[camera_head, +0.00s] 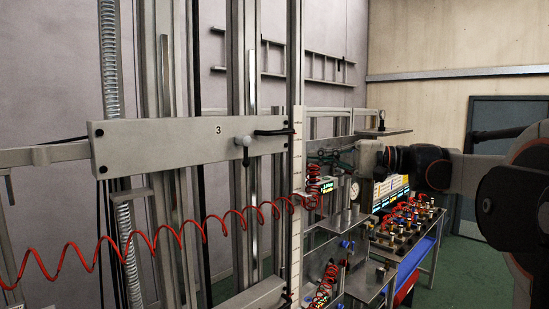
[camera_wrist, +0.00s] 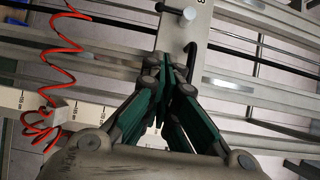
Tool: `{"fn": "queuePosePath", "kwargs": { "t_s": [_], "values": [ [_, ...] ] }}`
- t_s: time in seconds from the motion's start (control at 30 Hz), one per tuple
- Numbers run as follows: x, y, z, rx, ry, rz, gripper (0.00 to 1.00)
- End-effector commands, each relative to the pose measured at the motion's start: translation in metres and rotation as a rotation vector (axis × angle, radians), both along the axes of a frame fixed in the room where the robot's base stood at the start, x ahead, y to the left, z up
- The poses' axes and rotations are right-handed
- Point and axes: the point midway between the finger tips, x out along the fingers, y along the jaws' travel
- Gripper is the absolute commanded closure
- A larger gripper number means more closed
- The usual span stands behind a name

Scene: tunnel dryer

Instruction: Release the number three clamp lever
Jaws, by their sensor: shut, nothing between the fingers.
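The plate marked 3 (camera_head: 150,148) spans the upright rails in the head view; it also shows at the top of the wrist view (camera_wrist: 205,22). A pale lever with a round hub (camera_head: 245,142) sits near its right end, its short stem pointing down. The lever's pale round part shows in the wrist view (camera_wrist: 188,14). A black bar handle (camera_head: 275,132) sticks out right of it. My gripper (camera_head: 318,156) is shut and empty, right of the plate. In the wrist view its green fingertips (camera_wrist: 173,62) are close to the black handle (camera_wrist: 190,48); I cannot tell whether they touch.
A red coiled hose (camera_head: 150,240) hangs across the front. A white ruler strip (camera_head: 297,200) stands upright beside the plate's right end. A gauge panel and a bench with red and black fittings (camera_head: 405,220) are to the right. Green floor (camera_head: 445,272) is open at far right.

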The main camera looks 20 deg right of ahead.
Motion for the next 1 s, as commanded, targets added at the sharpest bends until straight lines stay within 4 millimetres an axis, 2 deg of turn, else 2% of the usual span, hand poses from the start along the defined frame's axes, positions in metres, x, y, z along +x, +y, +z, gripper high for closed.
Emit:
{"fn": "queuePosePath", "kwargs": {
  "t_s": [0.17, 0.6, 0.8, 1.0],
  "values": [
    [0.009, 0.016, 0.001, -0.001, 0.001, 0.004, 1.00],
    [0.057, 0.086, 0.002, -0.001, 0.001, 0.004, 1.00],
    [0.050, 0.111, 0.002, -0.001, 0.001, 0.003, 1.00],
    [0.048, 0.121, 0.000, -0.001, 0.001, 0.001, 1.00]
  ]
}}
